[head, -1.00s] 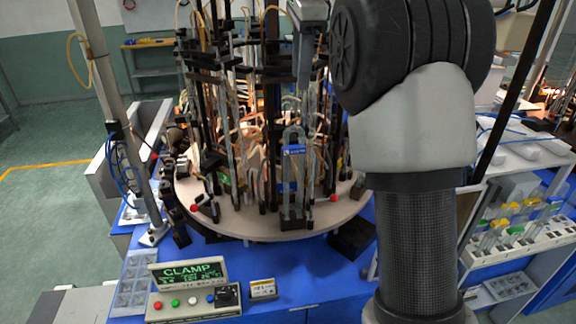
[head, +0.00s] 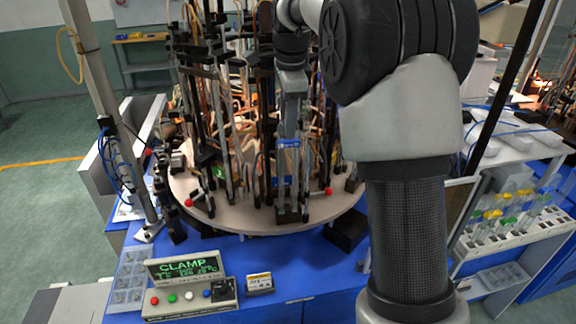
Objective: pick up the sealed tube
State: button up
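My arm reaches over the round carousel table (head: 240,218), and my gripper (head: 289,118) points straight down at its front station. The gripper is in front of the upper part of that station, above a blue clamp piece (head: 288,143) between upright rods. Its fingertips blend with the dark rods, so I cannot tell if they are open or shut. I cannot make out the sealed tube; clutter and my gripper may hide it.
The carousel carries a dense ring of rods, clamps and hoses. In front stands a control box (head: 190,290) reading CLAMP, beside a small labelled block (head: 259,284). A white rack (head: 515,232) with yellow- and green-topped tubes stands at right. A slanted post (head: 108,110) rises at left.

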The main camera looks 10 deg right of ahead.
jog(key=shift+w+f, duration=0.1)
jog(key=shift+f, duration=0.4)
grip_shut()
jog(key=shift+r, duration=0.15)
